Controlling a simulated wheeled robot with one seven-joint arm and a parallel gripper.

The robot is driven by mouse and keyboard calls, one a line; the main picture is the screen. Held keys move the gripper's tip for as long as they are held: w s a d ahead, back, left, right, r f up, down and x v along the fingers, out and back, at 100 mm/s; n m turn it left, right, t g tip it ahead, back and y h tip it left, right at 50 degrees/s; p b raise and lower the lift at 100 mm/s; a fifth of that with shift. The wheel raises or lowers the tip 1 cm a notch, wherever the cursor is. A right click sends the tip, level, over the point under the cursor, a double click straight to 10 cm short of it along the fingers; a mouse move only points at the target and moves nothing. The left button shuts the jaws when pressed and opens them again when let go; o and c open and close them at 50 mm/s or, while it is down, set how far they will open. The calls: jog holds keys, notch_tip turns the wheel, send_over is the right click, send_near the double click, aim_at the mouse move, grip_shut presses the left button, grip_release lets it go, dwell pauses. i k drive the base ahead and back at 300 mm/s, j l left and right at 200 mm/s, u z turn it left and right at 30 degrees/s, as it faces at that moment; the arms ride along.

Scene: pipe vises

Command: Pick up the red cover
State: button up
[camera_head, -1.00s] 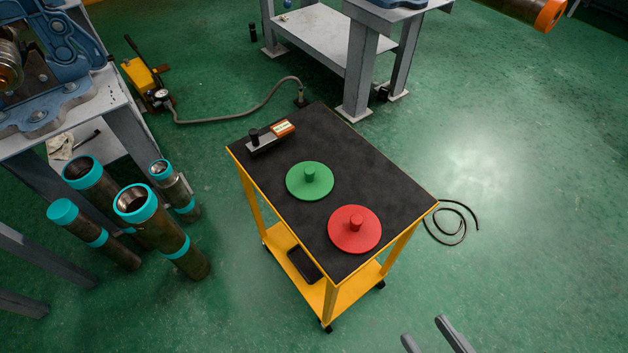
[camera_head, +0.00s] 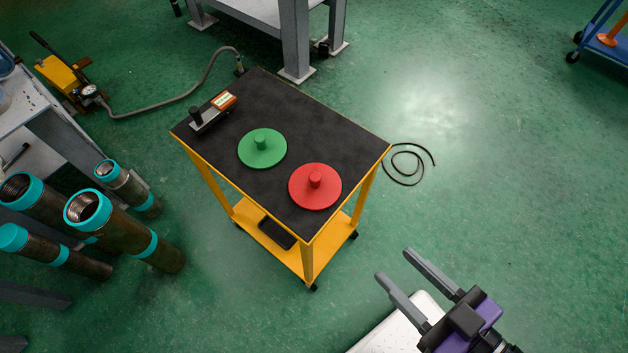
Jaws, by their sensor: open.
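The red cover (camera_head: 326,194) is a flat round disc with a short knob on top. It lies on the black top of the yellow cart (camera_head: 291,111), near the cart's front right corner. My gripper (camera_head: 392,263) is at the lower right of the view, apart from the cart and to the right of and below the red cover in the picture. Its two grey fingers are spread apart with nothing between them. The red cover is fully in view.
A green cover (camera_head: 272,155) lies beside the red one, and a small device (camera_head: 212,112) sits at the cart's left end. Pipes with teal collars (camera_head: 122,223) stand at left. A hose loop (camera_head: 408,164) lies on the floor right of the cart.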

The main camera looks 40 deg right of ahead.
aim_at(313, 186)
jog(key=u, duration=1.05)
jog(key=l+u, duration=0.8)
jog(key=k+l+u, duration=0.15)
jog(key=l+u, duration=0.2)
jog(key=l, duration=0.15)
jog(key=k+l, duration=0.1)
jog(key=l, duration=0.35)
